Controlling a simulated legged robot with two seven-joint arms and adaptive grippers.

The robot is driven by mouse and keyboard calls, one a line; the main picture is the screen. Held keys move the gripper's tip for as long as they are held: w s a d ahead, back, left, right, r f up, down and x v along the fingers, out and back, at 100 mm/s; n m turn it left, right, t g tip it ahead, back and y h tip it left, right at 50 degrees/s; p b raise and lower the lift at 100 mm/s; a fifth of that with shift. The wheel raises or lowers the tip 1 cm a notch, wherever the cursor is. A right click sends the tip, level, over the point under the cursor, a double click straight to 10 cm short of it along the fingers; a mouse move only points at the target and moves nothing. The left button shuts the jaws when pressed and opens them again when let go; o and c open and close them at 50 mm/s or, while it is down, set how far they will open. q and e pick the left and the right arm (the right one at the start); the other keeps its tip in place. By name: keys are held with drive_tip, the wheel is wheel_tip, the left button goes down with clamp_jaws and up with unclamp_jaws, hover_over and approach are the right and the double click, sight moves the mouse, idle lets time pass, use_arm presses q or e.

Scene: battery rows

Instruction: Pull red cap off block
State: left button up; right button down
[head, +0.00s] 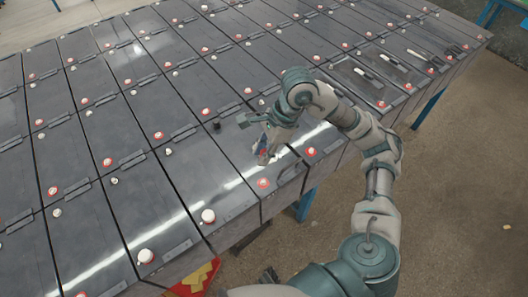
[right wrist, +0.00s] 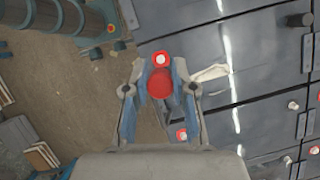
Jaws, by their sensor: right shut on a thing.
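My right gripper (right wrist: 160,72) is shut on a round red cap (right wrist: 160,84), which sits between its fingertips in the right wrist view. A red-ringed white terminal (right wrist: 161,58) shows just beyond the cap; I cannot tell whether the cap touches it or the block (right wrist: 200,40). In the head view the right gripper (head: 264,153) is low over the front part of the grey blocks, and the cap is mostly hidden there. My left gripper is not in view.
Rows of grey battery blocks (head: 95,205) fill the table, with red-ringed and white terminals. A black cap (head: 216,125) stands left of the gripper. Larger white caps (head: 208,216) are at the front left. Brown floor (head: 440,190) is open at right.

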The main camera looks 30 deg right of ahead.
drive_tip(key=shift+r+p, duration=0.95)
drive_tip(key=shift+r, duration=0.4)
